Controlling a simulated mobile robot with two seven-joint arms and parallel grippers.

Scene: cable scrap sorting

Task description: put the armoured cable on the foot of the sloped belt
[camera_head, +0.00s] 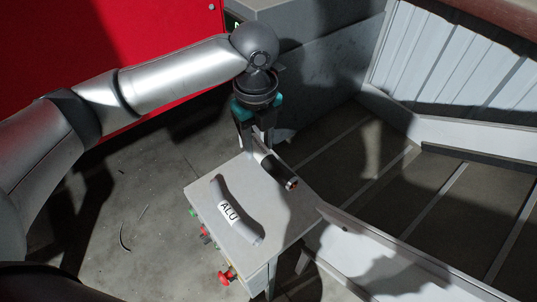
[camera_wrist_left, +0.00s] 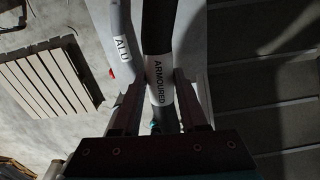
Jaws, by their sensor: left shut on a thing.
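The armoured cable (camera_head: 284,177) is a short dark piece with a shiny cut end. Its white label reading ARMOURED shows in the left wrist view (camera_wrist_left: 158,82). My left gripper (camera_head: 262,143) points down and is shut around this cable near the label, with a finger on each side. The held cable is over the far right part of a small grey stand; I cannot tell whether it touches the top. The sloped belt (camera_head: 345,168) is dark with pale cross strips, and its lower end lies just right of the stand. My right gripper is not in view.
A grey cable labelled ALU (camera_head: 235,212) lies on the stand (camera_head: 203,188), left of the held cable. The stand's side has red and green buttons (camera_head: 227,277). Pale side walls (camera_head: 365,245) flank the belt. A slatted pallet (camera_wrist_left: 50,80) is on the floor.

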